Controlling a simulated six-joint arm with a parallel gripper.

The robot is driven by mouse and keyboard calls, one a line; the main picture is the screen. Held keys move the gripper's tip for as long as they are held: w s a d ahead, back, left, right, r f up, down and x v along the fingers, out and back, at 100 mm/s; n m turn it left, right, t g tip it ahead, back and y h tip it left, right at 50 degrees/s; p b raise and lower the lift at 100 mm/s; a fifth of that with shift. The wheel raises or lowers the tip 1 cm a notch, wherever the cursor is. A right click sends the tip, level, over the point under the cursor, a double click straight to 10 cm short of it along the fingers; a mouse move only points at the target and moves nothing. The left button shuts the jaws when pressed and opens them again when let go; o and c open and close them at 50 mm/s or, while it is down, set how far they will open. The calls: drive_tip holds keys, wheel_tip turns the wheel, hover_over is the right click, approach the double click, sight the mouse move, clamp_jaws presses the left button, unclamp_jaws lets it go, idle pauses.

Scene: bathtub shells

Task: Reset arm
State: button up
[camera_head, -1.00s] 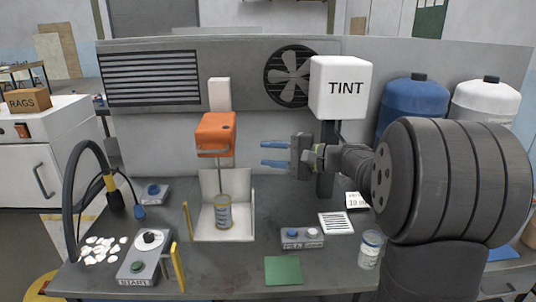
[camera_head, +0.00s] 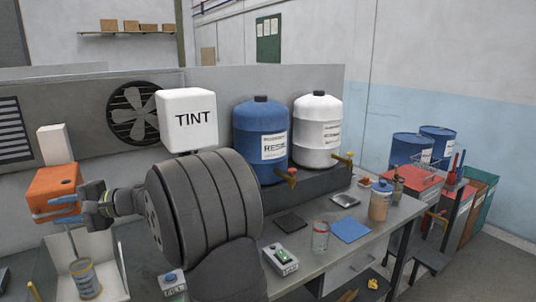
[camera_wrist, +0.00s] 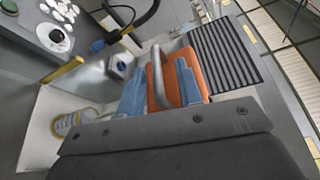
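My gripper (camera_head: 62,209) has blue fingers that stand apart. In the head view it overlaps the orange mixer head (camera_head: 52,180) at the left; I cannot tell whether it touches. In the wrist view the gripper (camera_wrist: 161,88) has its two blue fingers spread, with the orange mixer head (camera_wrist: 190,65) behind and a grey bar (camera_wrist: 157,72) showing between them. Nothing is clearly held. A can (camera_head: 86,278) stands under the mixer and also shows at the left of the wrist view (camera_wrist: 72,124). My thick arm covers part of the bench.
A white TINT box (camera_head: 187,120) stands above the bench. A blue drum (camera_head: 260,140) and a white drum (camera_head: 316,130) sit behind. A glass jar (camera_head: 320,237), a blue sheet (camera_head: 351,229) and a button box (camera_head: 281,258) lie right of my arm. A red-topped cart (camera_head: 405,178) stands farther right.

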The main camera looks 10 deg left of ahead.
sight(58, 212)
drive_tip(key=x, duration=0.3)
drive_tip(key=shift+f, duration=0.15)
